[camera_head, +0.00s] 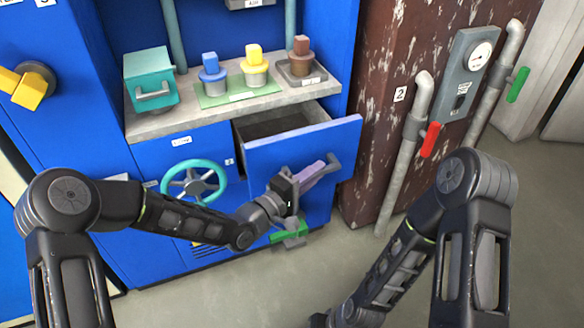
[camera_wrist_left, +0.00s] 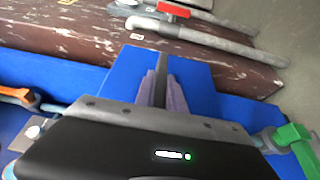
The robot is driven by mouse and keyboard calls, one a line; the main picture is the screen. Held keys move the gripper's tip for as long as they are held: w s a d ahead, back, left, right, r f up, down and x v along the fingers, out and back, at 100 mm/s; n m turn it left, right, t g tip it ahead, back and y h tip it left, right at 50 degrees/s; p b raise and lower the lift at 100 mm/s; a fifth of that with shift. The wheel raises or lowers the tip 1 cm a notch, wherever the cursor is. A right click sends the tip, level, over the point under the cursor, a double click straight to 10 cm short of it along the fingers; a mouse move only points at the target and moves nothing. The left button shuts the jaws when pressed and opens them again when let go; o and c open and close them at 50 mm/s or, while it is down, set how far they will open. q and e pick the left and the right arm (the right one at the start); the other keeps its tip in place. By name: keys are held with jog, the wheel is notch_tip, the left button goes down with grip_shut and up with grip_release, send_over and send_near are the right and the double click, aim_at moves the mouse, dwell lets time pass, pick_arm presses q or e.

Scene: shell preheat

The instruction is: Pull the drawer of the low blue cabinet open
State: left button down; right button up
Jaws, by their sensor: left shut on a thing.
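The low blue cabinet (camera_head: 178,152) stands in the middle of the head view. Its drawer (camera_head: 303,143) is pulled partly out, and the inside shows as a dark grey box. The grey bar handle (camera_head: 334,162) is on the right part of the drawer front. My left gripper (camera_head: 322,168) reaches to the handle and is shut on it. In the left wrist view the two purple-grey fingers (camera_wrist_left: 162,92) close together in front of the blue drawer front (camera_wrist_left: 193,82). My right arm shows at the lower right, but its gripper is out of view.
On the counter (camera_head: 180,121) stand a teal box (camera_head: 150,80) and blue, yellow and brown plugs (camera_head: 254,66). A teal handwheel (camera_head: 194,182) and a green handle (camera_head: 289,233) are on the cabinet front. Pipes with a red lever (camera_head: 430,139) stand right. Floor in front is clear.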

pick_arm(q)
jog(key=s+d, duration=0.2)
jog(key=s, duration=0.6)
jog(key=shift+s+d, duration=0.35)
jog(key=shift+d, duration=0.05)
jog(key=c, duration=1.4)
grip_release()
jog(key=p+v, duration=0.1)
jog(key=v, duration=0.6)
jog(key=shift+s+a, duration=0.25)
